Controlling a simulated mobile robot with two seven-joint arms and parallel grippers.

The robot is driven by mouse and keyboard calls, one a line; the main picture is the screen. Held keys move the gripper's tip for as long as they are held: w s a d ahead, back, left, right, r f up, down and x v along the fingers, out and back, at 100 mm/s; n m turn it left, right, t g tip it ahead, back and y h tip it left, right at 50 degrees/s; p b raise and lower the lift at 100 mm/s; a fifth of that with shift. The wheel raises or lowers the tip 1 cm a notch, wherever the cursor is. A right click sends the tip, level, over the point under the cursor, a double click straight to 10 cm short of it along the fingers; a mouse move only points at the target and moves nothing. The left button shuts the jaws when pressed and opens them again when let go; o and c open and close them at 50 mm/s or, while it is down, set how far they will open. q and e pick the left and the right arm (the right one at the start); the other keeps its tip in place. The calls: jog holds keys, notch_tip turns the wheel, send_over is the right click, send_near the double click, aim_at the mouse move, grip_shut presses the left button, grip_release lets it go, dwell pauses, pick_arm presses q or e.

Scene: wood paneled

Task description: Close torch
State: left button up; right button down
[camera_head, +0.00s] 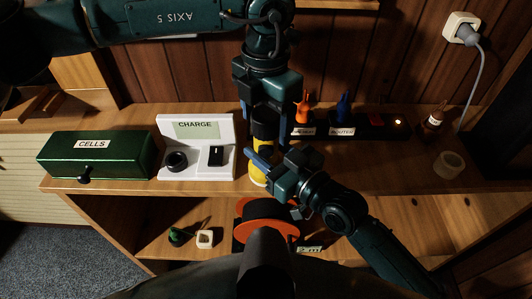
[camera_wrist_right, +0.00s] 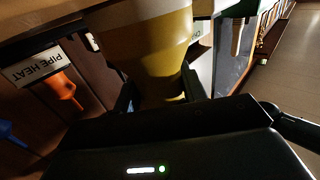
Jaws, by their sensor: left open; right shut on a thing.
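The torch (camera_head: 258,174) stands upright on the shelf, with a yellow body and a dark upper part. Its yellow body also fills the upper middle of the right wrist view (camera_wrist_right: 160,60). My right gripper (camera_head: 259,158) is shut on the yellow body from the right. My left gripper (camera_head: 265,121) points down from above, open, with its fingers on either side of the torch's dark top; I cannot tell whether they touch it. A round black part (camera_head: 176,161) lies on the white CHARGE stand (camera_head: 226,142), beside a small black block (camera_head: 216,156). The torch's top opening is hidden.
A green CELLS box (camera_head: 110,160) stands at the left. An orange reel (camera_head: 268,216) sits on the lower shelf.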

pick_arm(q)
jog(key=c, duration=1)
jog(key=o, duration=1.2)
notch_tip(320, 180, up, 12)
jog(key=shift+r, duration=0.1)
